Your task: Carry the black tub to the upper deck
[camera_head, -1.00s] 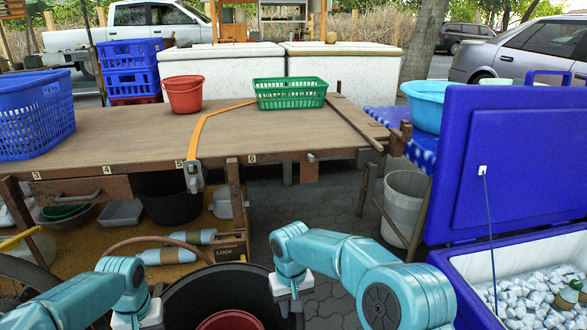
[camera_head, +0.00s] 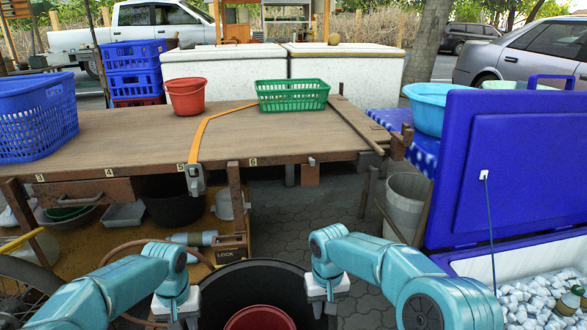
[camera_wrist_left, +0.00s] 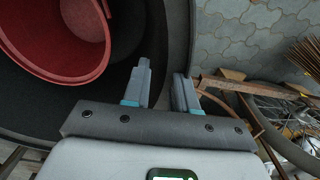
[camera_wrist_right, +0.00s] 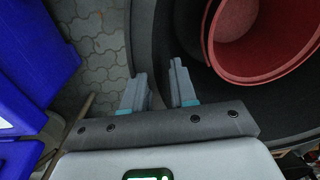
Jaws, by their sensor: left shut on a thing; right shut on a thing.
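The black tub (camera_head: 212,292) is at the bottom of the head view, its lower part cut off by the frame. A red bucket (camera_head: 258,319) sits inside it. My left gripper (camera_wrist_left: 163,75) is shut on the tub's rim on one side, with a finger on either side of the wall. My right gripper (camera_wrist_right: 158,72) is shut on the rim on the opposite side. The upper deck is the brown wooden tabletop (camera_head: 130,140), beyond the tub and above the lower shelf.
On the deck stand a blue crate (camera_head: 38,120), a small red bucket (camera_head: 186,98) and a green basket (camera_head: 292,95). An orange strap (camera_head: 207,125) hangs over its front edge. A blue ice chest (camera_head: 510,165) stands open at right. Another black basin (camera_head: 170,203) sits underneath.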

